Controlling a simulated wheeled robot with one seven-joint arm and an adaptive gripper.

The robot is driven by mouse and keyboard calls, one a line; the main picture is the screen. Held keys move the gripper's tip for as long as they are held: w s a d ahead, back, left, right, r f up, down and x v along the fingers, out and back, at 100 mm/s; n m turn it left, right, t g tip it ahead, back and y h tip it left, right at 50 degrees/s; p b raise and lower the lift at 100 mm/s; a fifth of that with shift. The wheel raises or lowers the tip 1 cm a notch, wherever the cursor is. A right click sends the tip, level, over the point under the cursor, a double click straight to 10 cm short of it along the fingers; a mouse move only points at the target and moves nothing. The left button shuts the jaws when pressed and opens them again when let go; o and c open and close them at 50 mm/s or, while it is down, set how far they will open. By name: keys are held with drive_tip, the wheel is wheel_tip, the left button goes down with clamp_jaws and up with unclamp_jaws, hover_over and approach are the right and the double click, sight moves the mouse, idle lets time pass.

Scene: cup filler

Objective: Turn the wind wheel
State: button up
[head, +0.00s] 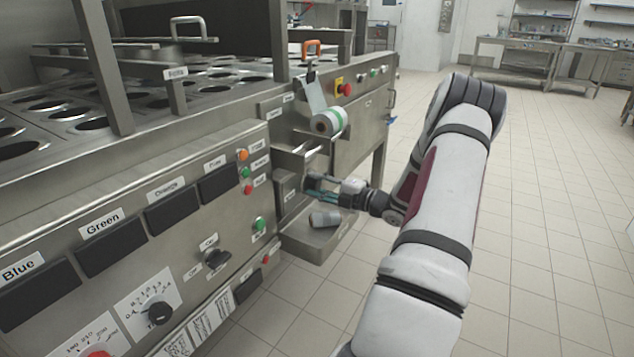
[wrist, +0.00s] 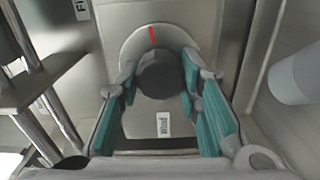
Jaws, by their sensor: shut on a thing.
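The wind wheel (wrist: 160,78) shows in the wrist view as a dark round knob in front of a pale disc (wrist: 128,48) with a red mark at its top. My gripper (wrist: 158,92) has its teal-padded fingers on the left and right sides of the knob, shut on it. In the head view my gripper (head: 318,190) reaches left to the machine's front, above a small tray. The wheel itself is hidden there. A small label (wrist: 163,124) sits below the knob; its text is too blurred to read.
A grey cup (head: 325,219) lies in the metal tray (head: 306,243) below my gripper. A film roll (head: 328,122) hangs above it. Metal rods (wrist: 52,112) stand close on the left in the wrist view. The tiled floor (head: 560,240) at right is clear.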

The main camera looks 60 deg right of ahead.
drive_tip(key=m+p, duration=0.2)
drive_tip(key=m, duration=0.2)
drive_tip(key=shift+r+m, duration=0.15)
drive_tip(key=shift+m, duration=0.15)
drive_tip(key=m+p, duration=0.2)
drive_tip(key=m, duration=0.1)
drive_tip(key=shift+r+m+p, duration=0.1)
drive_tip(key=shift+m+p, duration=0.2)
drive_tip(key=m+p, duration=0.4)
drive_tip(key=m, duration=0.3)
drive_tip(key=shift+d, duration=0.1)
drive_tip(key=m+p, duration=0.3)
drive_tip(key=m, duration=0.2)
drive_tip(key=shift+d+m, duration=0.1)
drive_tip(key=shift+m, duration=0.3)
drive_tip(key=m+p, duration=0.2)
drive_tip(key=m, duration=0.3)
drive_tip(key=shift+d, duration=0.1)
drive_tip(key=shift+m, duration=0.3)
drive_tip(key=o, duration=1.1)
drive_tip(key=shift+o, duration=0.2)
